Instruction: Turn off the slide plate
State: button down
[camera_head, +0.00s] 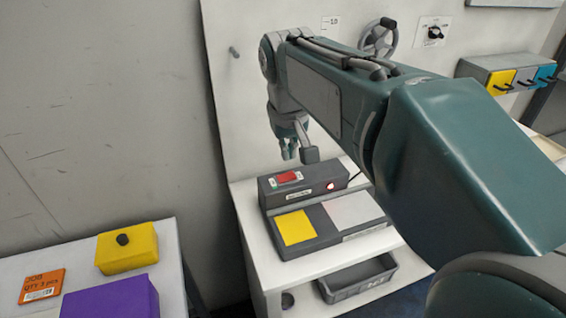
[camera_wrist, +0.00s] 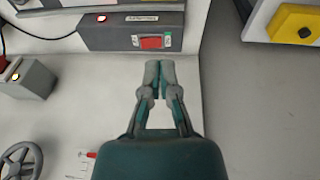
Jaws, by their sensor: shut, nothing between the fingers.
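The slide plate unit (camera_head: 316,188) is a dark grey box with a red rocker switch (camera_head: 288,177) and a glowing red lamp (camera_head: 330,186). Its base in front carries a yellow square (camera_head: 296,228) and a pale square (camera_head: 352,208). My gripper (camera_head: 290,155) points down above the unit, near the switch. In the wrist view the closed, empty fingertips (camera_wrist: 159,66) appear just below the red switch (camera_wrist: 151,42) in the picture. They look apart from it; the exact gap is unclear. The lamp (camera_wrist: 101,18) is lit there too.
A white shelf (camera_head: 245,222) carries the unit, with a grey bin (camera_head: 352,284) below. A handwheel (camera_head: 380,38) and a knob plate (camera_head: 434,32) are on the back panel. A yellow box (camera_head: 127,248), a purple box (camera_head: 110,298) and an orange card (camera_head: 42,286) are on the left table.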

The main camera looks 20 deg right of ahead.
aim_at(291, 176)
jog(key=w+d+f+g, duration=0.1)
jog(key=w+d+g, duration=0.1)
jog(key=w, duration=0.9)
jog(key=shift+d+h, duration=0.3)
jog(key=shift+d, duration=0.1)
jog(key=f, duration=0.4)
jog(key=d+f, duration=0.1)
jog(key=f, duration=0.4)
jog(key=d+f, duration=0.1)
jog(key=f, duration=0.4)
jog(key=shift+s, duration=0.1)
